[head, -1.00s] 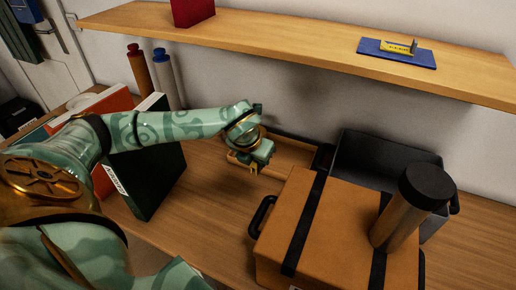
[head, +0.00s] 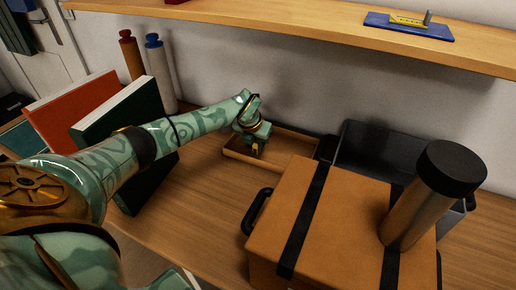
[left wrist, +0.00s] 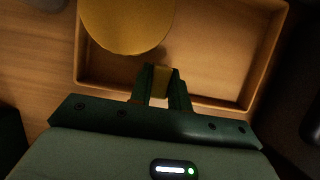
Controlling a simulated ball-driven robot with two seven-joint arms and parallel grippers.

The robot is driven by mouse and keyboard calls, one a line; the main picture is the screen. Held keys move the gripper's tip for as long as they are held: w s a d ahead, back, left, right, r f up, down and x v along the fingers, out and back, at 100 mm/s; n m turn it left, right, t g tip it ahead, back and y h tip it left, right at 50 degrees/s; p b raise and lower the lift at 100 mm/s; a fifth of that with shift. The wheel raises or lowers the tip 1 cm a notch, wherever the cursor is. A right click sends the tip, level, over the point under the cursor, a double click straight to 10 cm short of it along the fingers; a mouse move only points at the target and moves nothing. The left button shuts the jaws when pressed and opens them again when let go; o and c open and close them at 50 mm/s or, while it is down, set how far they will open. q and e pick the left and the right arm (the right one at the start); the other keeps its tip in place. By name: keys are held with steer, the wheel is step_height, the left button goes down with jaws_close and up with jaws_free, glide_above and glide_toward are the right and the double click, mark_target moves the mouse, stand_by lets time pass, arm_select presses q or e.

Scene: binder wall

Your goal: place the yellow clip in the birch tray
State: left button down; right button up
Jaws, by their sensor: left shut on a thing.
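The birch tray (head: 290,137) is a shallow wooden tray on the tabletop against the wall; it also fills the upper part of the left wrist view (left wrist: 262,60). My left gripper (head: 257,150) points down over the tray's inside. In the left wrist view my left gripper (left wrist: 162,87) is shut on the yellow clip (left wrist: 162,80), a small yellow piece between its dark fingers. The head view hides most of the clip. I cannot tell whether it touches the tray floor. My right gripper is not in view.
A tan box with black straps (head: 278,230) and a dark cylinder (head: 432,195) on it stand right of the tray, before a grey bin (head: 375,145). Binders (head: 130,110) stand left. A shelf (head: 300,25) runs above. A rounded yellow shape (left wrist: 125,20) covers the tray's upper-left corner.

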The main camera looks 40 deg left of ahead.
arm_select(q)
step_height(320, 180, down, 3)
steer(key=shift+r+b, duration=0.2)
steer(key=shift+b, duration=0.1)
steer(key=shift+r, duration=0.15)
steer(key=c, duration=1.7)
jaws_free()
steer(key=shift+f, duration=0.2)
steer(key=shift+c, duration=0.2)
steer(key=o, duration=0.4)
steer(key=p+v, duration=0.4)
steer(key=v, duration=0.8)
steer(key=shift+r+p, duration=0.2)
steer(key=shift+p, duration=0.15)
